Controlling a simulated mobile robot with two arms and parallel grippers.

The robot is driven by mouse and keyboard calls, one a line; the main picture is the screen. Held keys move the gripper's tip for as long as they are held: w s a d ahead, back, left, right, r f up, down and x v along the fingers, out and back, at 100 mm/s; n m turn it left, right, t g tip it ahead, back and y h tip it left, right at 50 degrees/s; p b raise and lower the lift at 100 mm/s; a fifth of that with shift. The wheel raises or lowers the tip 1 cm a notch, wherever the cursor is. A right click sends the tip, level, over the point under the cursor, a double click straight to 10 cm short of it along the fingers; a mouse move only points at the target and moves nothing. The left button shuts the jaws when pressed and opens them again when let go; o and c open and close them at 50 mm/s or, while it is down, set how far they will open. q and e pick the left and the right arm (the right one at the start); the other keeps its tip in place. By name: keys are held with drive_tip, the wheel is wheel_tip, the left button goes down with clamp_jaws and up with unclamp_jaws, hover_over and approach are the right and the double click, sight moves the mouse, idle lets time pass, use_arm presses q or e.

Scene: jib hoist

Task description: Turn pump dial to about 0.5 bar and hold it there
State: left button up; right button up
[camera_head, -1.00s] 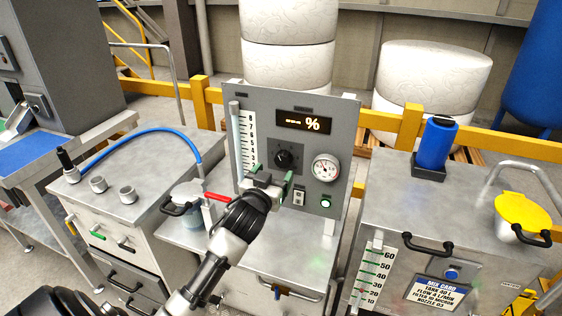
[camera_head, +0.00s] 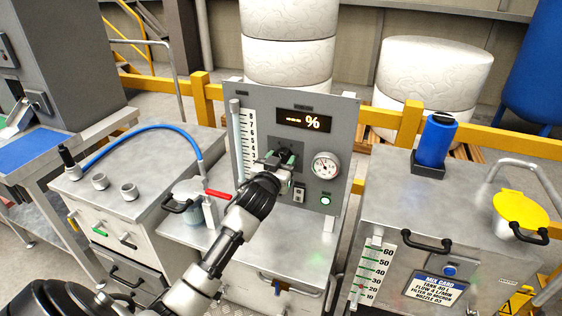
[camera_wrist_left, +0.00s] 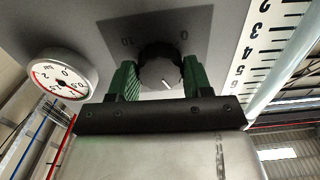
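The pump dial is a dark round knob (camera_wrist_left: 160,68) on the grey panel (camera_head: 240,97), between scale marks 10 and 0. Its white mark points down, slightly right, in the wrist view. My left gripper (camera_head: 281,157) is at the dial, its green fingers (camera_wrist_left: 161,82) spread on either side of it. I cannot tell whether they touch it. In the head view the gripper hides most of the dial. The white pressure gauge (camera_head: 326,166) also shows tilted in the wrist view (camera_wrist_left: 62,82); its needle is too small to read surely. My right gripper is out of view.
A display (camera_head: 304,121) shows a % sign above the dial. A switch (camera_head: 299,193) and green-lit button (camera_head: 326,200) sit below the gauge. A vertical scale (camera_head: 247,140) flanks the dial.

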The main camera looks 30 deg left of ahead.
use_arm(q)
drive_tip(key=shift+c, duration=0.4)
drive_tip(key=shift+n, duration=0.3)
drive_tip(key=shift+n+p, duration=1.55)
drive_tip(key=shift+n, duration=2.25)
drive_tip(key=o, duration=0.9)
drive_tip(key=shift+s, duration=0.1)
